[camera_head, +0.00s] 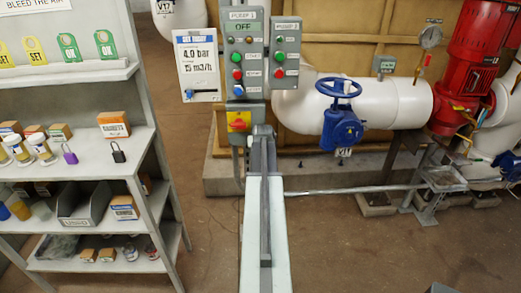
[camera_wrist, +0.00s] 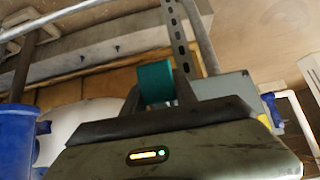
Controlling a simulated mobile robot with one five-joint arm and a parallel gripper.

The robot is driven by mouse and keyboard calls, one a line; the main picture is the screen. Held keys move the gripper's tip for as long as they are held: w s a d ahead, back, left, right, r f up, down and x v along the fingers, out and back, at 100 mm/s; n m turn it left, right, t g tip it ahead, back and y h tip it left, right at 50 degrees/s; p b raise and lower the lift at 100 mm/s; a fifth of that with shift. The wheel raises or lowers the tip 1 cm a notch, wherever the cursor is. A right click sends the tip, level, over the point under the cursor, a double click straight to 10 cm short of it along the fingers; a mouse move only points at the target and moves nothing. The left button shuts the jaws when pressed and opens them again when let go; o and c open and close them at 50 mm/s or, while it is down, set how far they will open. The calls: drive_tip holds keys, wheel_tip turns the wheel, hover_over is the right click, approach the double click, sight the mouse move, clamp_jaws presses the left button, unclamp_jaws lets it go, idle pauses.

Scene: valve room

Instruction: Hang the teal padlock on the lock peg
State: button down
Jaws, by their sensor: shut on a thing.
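My gripper (camera_head: 263,130) is at the top end of my raised arm in the head view, just right of the yellow and red switch. In the wrist view its fingers are shut on the teal padlock (camera_wrist: 155,83), whose body shows between them. The padlock's shackle cannot be made out, and the padlock is hidden in the head view. The red-handled switch on a yellow plate (camera_head: 239,121) sits on a grey box (camera_wrist: 222,84). A lock peg cannot be made out in either view.
Control boxes (camera_head: 243,50) with buttons stand above the switch. A gauge card (camera_head: 196,65) hangs at their left. A blue valve handwheel (camera_head: 339,87) and white pipe (camera_head: 385,104) are to the right. A shelf (camera_head: 90,190) at left holds a purple padlock (camera_head: 70,157) and a black padlock (camera_head: 118,156).

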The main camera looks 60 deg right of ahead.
idle(0.4)
drive_tip(key=shift+w+d+f+b, duration=0.2)
drive_tip(key=shift+d+f+b, duration=0.1)
drive_tip(key=shift+f+b, duration=0.05)
drive_tip(key=shift+f, duration=0.15)
idle(0.3)
drive_tip(key=shift+d+f, duration=0.1)
idle(0.4)
drive_tip(key=c, duration=0.9)
unclamp_jaws()
